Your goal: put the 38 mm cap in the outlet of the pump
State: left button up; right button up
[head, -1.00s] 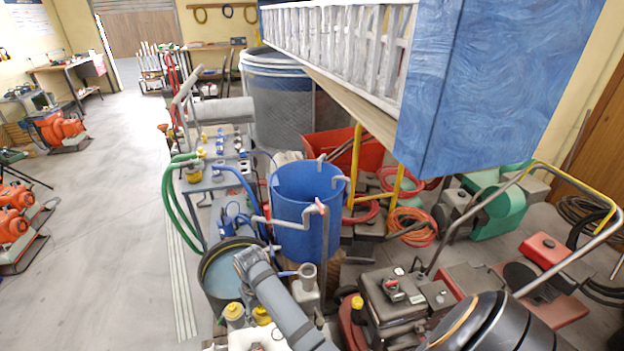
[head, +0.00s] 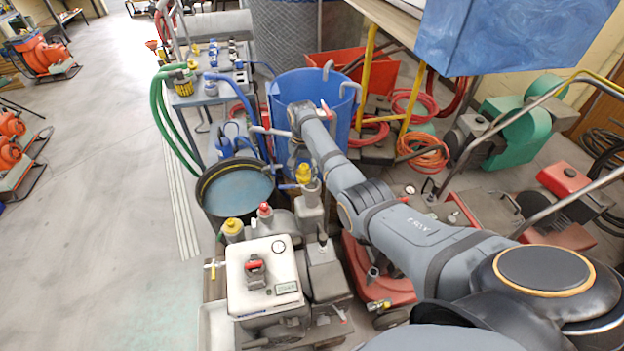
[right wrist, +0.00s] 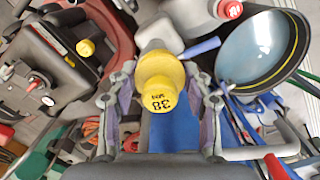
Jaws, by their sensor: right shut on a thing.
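The yellow 38 mm cap (right wrist: 160,95), marked 38, is between the two fingers of my right gripper (right wrist: 160,80), which is shut on it. In the head view the cap (head: 304,172) is at the mouth of a grey upright outlet pipe (head: 309,206), below my right gripper (head: 303,163). The pump (head: 318,265) is grey and stands beside a white box. In the right wrist view the grey pipe (right wrist: 153,36) shows behind the cap. I cannot tell whether the cap is seated or just above the mouth. My left gripper is not in view.
A yellow-topped pipe (head: 233,228) and a red-capped one (head: 265,211) stand close to the left. A round dark-rimmed tub (head: 203,190), a blue barrel (head: 275,108) and a red wheeled machine (head: 372,277) crowd the area.

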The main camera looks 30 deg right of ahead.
jog(key=w+d+f+m+b, duration=0.1)
jog(key=b, duration=0.1)
jog(key=w+d+f+m+b, duration=0.1)
jog(key=m+b, duration=0.1)
jog(key=b, duration=0.1)
jog(key=d+f+m+b, duration=0.1)
jog(key=d+f+b, duration=0.1)
jog(key=shift+w+d+b, duration=0.1)
jog(key=shift+w+b, duration=0.25)
jog(key=shift+w, duration=0.05)
jog(key=shift+f+b, duration=0.35)
jog(key=shift+b, duration=0.05)
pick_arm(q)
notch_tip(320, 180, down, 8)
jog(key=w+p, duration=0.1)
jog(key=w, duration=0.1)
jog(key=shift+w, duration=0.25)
pick_arm(e)
jog(key=shift+s+a, duration=0.15)
jog(key=shift+a, duration=0.05)
pick_arm(q)
jog(key=shift+p, duration=0.4)
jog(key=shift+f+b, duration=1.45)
pick_arm(e)
jog(key=shift+f, duration=1.75)
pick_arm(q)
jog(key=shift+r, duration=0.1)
pick_arm(e)
jog(key=o, duration=1.2)
